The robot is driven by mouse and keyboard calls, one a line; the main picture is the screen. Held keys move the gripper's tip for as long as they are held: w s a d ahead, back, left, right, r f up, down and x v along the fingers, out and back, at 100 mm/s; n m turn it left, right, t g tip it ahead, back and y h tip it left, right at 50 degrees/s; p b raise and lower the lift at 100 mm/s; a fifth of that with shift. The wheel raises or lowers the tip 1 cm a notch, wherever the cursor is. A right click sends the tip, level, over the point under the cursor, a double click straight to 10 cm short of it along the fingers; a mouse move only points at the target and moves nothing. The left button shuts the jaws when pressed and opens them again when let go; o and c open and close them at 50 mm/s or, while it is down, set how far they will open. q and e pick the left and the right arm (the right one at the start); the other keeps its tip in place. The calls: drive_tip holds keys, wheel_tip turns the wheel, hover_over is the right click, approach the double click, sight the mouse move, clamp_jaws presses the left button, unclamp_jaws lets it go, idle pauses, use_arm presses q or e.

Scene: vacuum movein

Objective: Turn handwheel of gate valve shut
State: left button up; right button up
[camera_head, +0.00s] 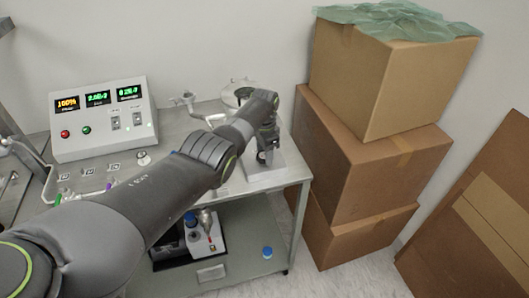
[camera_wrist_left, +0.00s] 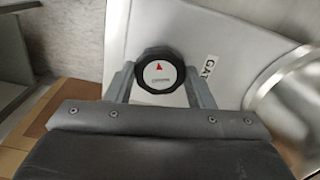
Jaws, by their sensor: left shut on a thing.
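The handwheel (camera_wrist_left: 160,72) is a black, many-sided knob with a pale face and a red arrow, seen in the left wrist view. My left gripper (camera_wrist_left: 158,78) has one finger on each side of the handwheel and is shut on it. A label (camera_wrist_left: 209,66) starting with "GAT" is on the pale surface beside it. In the head view, my left gripper (camera_head: 265,151) points down over the right end of the bench, and it mostly hides the handwheel. My right gripper is in neither view.
The grey metal bench (camera_head: 170,135) carries a control box (camera_head: 103,118) with lit displays at the left. A round steel vessel (camera_head: 240,92) stands behind the gripper. Stacked cardboard boxes (camera_head: 375,165) stand close on the right. A blue-capped item (camera_head: 267,252) is on the lower shelf.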

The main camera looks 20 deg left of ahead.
use_arm(q)
drive_tip(key=m, duration=0.5)
drive_tip(key=shift+m, duration=0.3)
drive_tip(key=m, duration=0.5)
drive_tip(key=shift+r, duration=0.1)
drive_tip(key=m, duration=0.5)
drive_tip(key=shift+m, duration=0.4)
drive_tip(key=m, duration=0.5)
drive_tip(key=shift+m, duration=0.3)
drive_tip(key=shift+b, duration=0.3)
drive_tip(key=o, duration=1)
drive_tip(key=shift+c, duration=0.2)
